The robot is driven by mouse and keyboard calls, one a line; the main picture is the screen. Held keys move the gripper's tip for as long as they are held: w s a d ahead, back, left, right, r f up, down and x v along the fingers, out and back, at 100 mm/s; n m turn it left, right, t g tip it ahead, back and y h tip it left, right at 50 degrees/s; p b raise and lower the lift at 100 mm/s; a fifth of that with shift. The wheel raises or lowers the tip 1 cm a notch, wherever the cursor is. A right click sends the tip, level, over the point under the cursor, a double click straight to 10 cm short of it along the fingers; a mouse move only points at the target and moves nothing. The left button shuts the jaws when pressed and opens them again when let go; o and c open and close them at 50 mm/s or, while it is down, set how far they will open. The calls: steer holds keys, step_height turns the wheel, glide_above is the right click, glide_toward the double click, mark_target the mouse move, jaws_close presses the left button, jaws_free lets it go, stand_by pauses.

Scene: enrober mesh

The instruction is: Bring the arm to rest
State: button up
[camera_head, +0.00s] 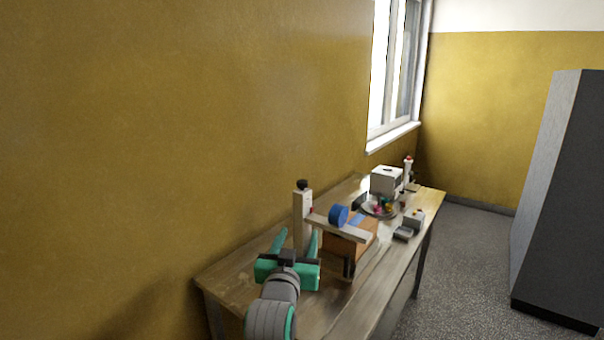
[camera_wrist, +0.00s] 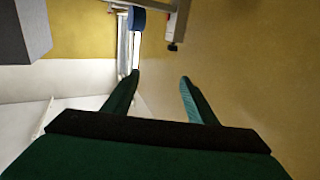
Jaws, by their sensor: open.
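My gripper (camera_head: 297,242) is green and sits over the near left part of the wooden table (camera_head: 236,278). Its two fingers are spread apart with nothing between them. In the wrist view my gripper (camera_wrist: 160,82) also shows two separate fingers with a clear gap. A machine with a pale upright post (camera_head: 302,210), a pale crossbar and a blue round part (camera_head: 339,215) stands just beyond my gripper. In the head view I cannot tell the exact gap between the fingers and the post.
An orange-brown box (camera_head: 345,250) stands under the crossbar. Farther back are a plate with small coloured items (camera_head: 380,209), a white box (camera_head: 386,180) and a small grey device (camera_head: 413,219). A yellow wall (camera_head: 150,130) borders the left. A grey cabinet (camera_head: 560,200) stands right, across open floor (camera_head: 465,260).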

steer(key=s+d+f+n+y, duration=0.1)
steer(key=s+f, duration=0.6)
steer(key=f, duration=0.3)
steer(key=s+f+n+g+y, duration=0.1)
steer(key=s+f, duration=0.6)
steer(key=f, duration=0.3)
steer(key=s+d+f+n+y, duration=0.1)
steer(key=s+f, duration=0.6)
steer(key=f, duration=0.3)
steer(key=s+f, duration=0.3)
steer(key=s, duration=0.5)
steer(key=s+f, duration=0.3)
steer(key=s, duration=0.5)
steer(key=s+a+r+m+g, duration=0.1)
steer(key=s, duration=1.6)
steer(key=shift+s+r, duration=0.2)
steer(key=shift+r, duration=0.15)
